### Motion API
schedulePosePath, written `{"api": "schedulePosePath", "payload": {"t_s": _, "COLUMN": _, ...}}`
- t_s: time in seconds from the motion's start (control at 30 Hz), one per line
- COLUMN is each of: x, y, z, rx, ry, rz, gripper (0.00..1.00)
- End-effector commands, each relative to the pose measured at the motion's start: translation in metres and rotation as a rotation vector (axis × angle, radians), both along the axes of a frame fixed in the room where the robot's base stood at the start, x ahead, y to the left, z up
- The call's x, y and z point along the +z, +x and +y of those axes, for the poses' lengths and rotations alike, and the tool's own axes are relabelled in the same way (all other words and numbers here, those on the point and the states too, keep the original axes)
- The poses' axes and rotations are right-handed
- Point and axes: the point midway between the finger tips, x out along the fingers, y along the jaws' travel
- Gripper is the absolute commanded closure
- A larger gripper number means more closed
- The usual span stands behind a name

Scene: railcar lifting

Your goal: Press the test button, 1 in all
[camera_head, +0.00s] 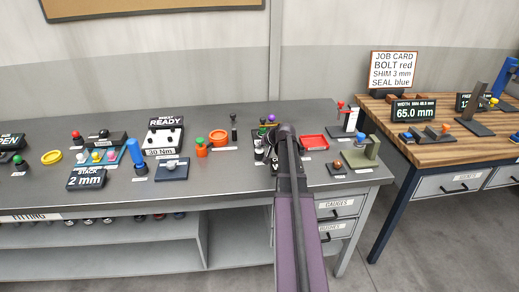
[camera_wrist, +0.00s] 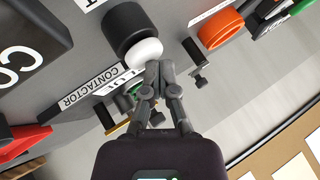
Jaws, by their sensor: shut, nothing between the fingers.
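In the wrist view, a black round housing with a white button cap (camera_wrist: 145,51) lies just beyond my gripper (camera_wrist: 160,68). A label with a partly visible letter "T" is near it; the full word is cut off. My gripper is shut and empty. Its fingertips overlap the lower right edge of the white cap in the picture; I cannot tell whether they touch it. A strip reading CONTACTOR (camera_wrist: 98,88) lies beside the fingers, with a green part (camera_wrist: 134,88) partly hidden behind them. In the head view, my arm hides the gripper's tips.
In the wrist view, an orange ring (camera_wrist: 221,27) and a small dark knobbed part (camera_wrist: 200,79) are to the right, and a red tray (camera_wrist: 28,138) is at lower left.

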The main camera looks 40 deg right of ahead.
Motion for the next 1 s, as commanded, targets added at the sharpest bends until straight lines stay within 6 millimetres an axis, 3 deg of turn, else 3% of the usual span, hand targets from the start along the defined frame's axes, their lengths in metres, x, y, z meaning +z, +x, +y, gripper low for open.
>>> {"api": "schedulePosePath", "payload": {"t_s": 0.37, "x": 0.001, "y": 0.000, "z": 0.000, "rx": 0.001, "ry": 0.000, "rz": 0.001, "gripper": 1.00}}
{"api": "schedulePosePath", "payload": {"t_s": 1.0, "x": 0.021, "y": 0.000, "z": 0.000, "rx": 0.000, "ry": 0.000, "rz": 0.000, "gripper": 1.00}}
